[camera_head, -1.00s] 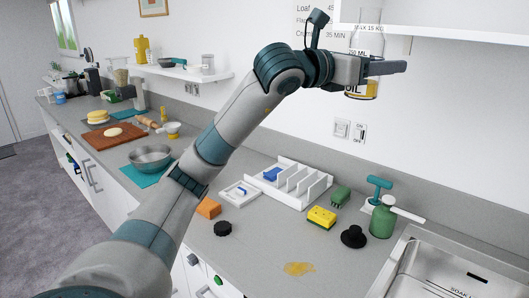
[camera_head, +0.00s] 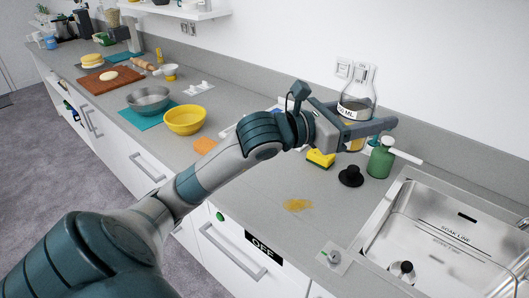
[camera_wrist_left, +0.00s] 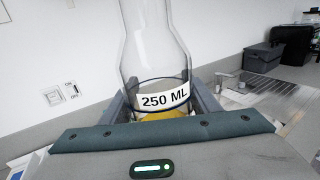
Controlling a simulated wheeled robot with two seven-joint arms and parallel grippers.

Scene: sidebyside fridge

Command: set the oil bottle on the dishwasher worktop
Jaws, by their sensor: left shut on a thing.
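The oil bottle (camera_head: 357,92) is clear glass with a 250 ML label and yellow oil low inside. My left gripper (camera_head: 368,130) is shut around it, and the bottle stands nearly upright between the fingers. The left wrist view also shows the bottle (camera_wrist_left: 158,45) between the fingers, its base hidden by the gripper. In the head view it is above the back of the grey worktop (camera_head: 245,195); I cannot tell whether it touches. A front with an OFF display (camera_head: 263,247) is below the worktop. My right gripper is not in view.
A yellow stain (camera_head: 298,205) marks the worktop. The sink (camera_head: 440,225) is at right. A yellow bowl (camera_head: 185,119) stands left of the arm.

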